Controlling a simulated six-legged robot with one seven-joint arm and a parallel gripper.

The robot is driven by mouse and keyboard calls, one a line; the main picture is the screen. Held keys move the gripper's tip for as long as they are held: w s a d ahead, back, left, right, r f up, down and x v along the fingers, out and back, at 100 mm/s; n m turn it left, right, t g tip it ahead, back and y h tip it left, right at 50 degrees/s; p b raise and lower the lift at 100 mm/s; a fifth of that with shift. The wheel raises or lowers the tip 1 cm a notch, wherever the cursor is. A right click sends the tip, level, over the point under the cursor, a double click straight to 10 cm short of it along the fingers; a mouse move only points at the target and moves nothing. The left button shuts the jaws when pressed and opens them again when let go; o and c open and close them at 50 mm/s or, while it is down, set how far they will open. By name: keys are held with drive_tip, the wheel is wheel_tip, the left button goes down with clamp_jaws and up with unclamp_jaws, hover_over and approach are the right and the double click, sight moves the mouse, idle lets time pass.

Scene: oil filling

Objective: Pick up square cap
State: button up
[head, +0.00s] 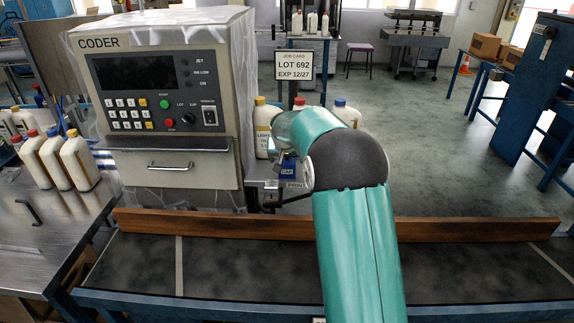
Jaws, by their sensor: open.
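I cannot make out a square cap clearly in the head view. White bottles with red and yellow caps (59,158) stand at the left. More bottles, one with a yellow cap (260,101) and one with a blue cap (340,102), stand behind my arm. My teal arm rises from the bottom and bends left. My gripper (284,157) is at its far end, beside the coder's right side, small and partly covered. It is open. Its fingertips are too small to tell apart, and I see nothing held in it.
The coder box (160,85) stands at the left, above a drawer (178,160). A brown wooden rail (450,229) runs along the dark conveyor belt (240,270) in front. A job card sign (294,66) stands behind my arm. Open floor lies to the right.

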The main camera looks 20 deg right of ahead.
sight(287, 161)
drive_tip(key=x, duration=0.7)
drive_tip(key=shift+w+d+f, duration=0.1)
drive_tip(key=shift+w+f, duration=0.15)
drive_tip(key=c, duration=1.1)
drive_tip(key=shift+o, duration=0.2)
drive_tip(key=shift+r, duration=0.5)
wheel_tip(287, 161, up, 2)
drive_tip(key=shift+r, duration=0.25)
drive_tip(key=s+a+r, duration=0.5)
drive_tip(key=s+r, duration=0.4)
drive_tip(key=s, duration=0.4)
drive_tip(key=shift+r, duration=0.25)
